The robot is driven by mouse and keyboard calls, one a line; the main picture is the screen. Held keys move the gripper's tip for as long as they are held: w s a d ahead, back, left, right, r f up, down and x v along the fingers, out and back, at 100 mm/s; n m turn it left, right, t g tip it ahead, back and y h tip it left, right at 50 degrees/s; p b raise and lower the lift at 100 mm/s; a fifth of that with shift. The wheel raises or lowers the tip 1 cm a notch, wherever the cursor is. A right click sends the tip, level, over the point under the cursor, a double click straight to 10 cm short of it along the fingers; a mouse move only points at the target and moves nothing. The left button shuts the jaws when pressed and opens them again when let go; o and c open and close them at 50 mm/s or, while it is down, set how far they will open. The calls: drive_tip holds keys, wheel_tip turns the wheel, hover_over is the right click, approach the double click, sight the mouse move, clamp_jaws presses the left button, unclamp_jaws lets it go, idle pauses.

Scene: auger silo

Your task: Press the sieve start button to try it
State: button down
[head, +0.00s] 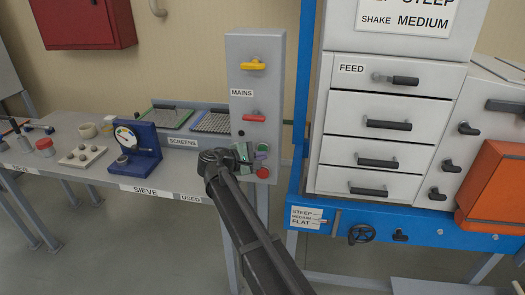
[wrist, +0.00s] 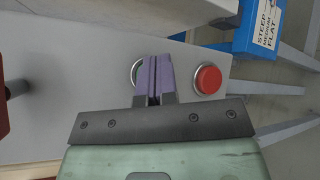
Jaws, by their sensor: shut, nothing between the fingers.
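The grey control box (head: 257,100) stands on the table's right end, with a red button (head: 263,173) low on its front. Just above the red button is a green button (head: 262,147), mostly covered by my gripper (head: 256,152). In the wrist view my gripper (wrist: 153,80) has its purple fingers shut together and empty. They are in front of the green button, whose pale ring (wrist: 134,73) shows at their left edge. I cannot tell whether the fingertips touch it. The red button (wrist: 207,80) is clear, to the right of the fingers.
The box also carries a yellow handle (head: 253,64) and a red handle (head: 254,116). Screens (head: 212,121) and a blue scale (head: 138,146) stand left on the table. The blue-framed machine (head: 350,225) with drawers is close on the right.

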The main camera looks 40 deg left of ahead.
drive_tip(key=shift+s, duration=0.1)
drive_tip(key=s, duration=0.1)
drive_tip(key=s+d, duration=0.1)
drive_tip(key=s, duration=0.1)
drive_tip(key=s+d, duration=0.1)
drive_tip(key=shift+s, duration=0.2)
idle(0.5)
drive_tip(key=s+d+f+m+g+y, duration=0.1)
drive_tip(key=d+f+m+g, duration=0.3)
drive_tip(key=d, duration=0.6)
drive_tip(key=d+f+m+g, duration=0.3)
drive_tip(key=d+f, duration=0.1)
drive_tip(key=d, duration=0.6)
drive_tip(key=s+d+f+m+g+y, duration=0.1)
drive_tip(key=d+f+m+g, duration=0.3)
drive_tip(key=d, duration=0.7)
drive_tip(key=s+d+m+g+y, duration=0.1)
drive_tip(key=d+m, duration=0.2)
drive_tip(key=d, duration=0.6)
drive_tip(key=s+d+f+m+g+y, duration=0.1)
drive_tip(key=d+m, duration=0.2)
drive_tip(key=d, duration=0.7)
drive_tip(key=s+d+m+g+y, duration=0.1)
drive_tip(key=s+d+m, duration=0.1)
drive_tip(key=d, duration=0.8)
drive_tip(key=shift+d+f+m+g, duration=0.2)
drive_tip(key=shift+m+g, duration=0.1)
drive_tip(key=shift+m, duration=0.5)
